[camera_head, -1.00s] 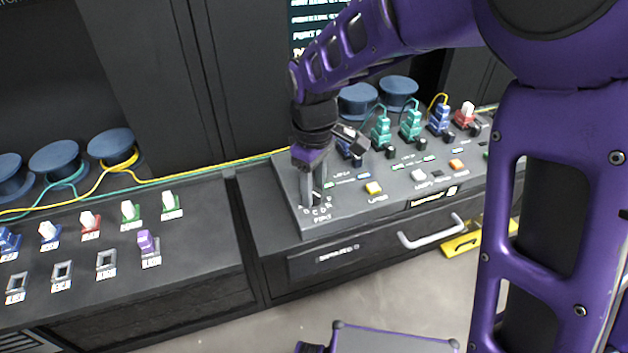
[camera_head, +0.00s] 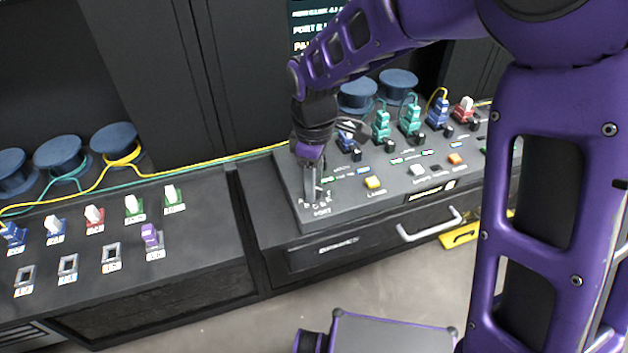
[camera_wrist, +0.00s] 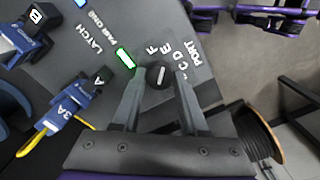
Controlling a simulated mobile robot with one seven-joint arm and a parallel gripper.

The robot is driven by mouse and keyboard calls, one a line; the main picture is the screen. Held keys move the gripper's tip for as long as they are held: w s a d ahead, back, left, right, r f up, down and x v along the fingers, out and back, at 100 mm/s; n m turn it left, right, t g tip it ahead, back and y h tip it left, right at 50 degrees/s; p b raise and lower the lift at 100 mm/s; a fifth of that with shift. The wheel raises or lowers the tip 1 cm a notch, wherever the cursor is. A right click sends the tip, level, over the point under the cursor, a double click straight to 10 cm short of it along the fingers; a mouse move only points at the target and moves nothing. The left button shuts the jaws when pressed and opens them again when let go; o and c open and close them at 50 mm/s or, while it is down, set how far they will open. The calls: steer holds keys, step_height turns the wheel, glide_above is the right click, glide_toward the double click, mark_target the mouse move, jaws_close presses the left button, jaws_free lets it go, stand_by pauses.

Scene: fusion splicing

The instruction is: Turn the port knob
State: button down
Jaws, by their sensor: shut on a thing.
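The port knob (camera_wrist: 159,75) is a small round black knob with a light pointer line, on the grey panel beside printed letters and the word PORT. In the wrist view my gripper (camera_wrist: 157,82) has its two grey fingers on either side of the knob, shut on it. In the head view my gripper (camera_head: 312,190) points down at the front left corner of the panel (camera_head: 345,208), and its fingers hide most of the knob. The pointer line runs roughly up the picture in the wrist view.
A lit green indicator (camera_wrist: 126,58) is beside the knob. A drawer handle (camera_head: 430,228) sticks out below.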

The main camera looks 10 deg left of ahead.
steer(key=shift+c, duration=2.2)
jaws_free()
steer(key=shift+r, duration=0.1)
step_height(320, 180, up, 17)
steer(key=p, duration=0.2)
steer(key=shift+r, duration=0.2)
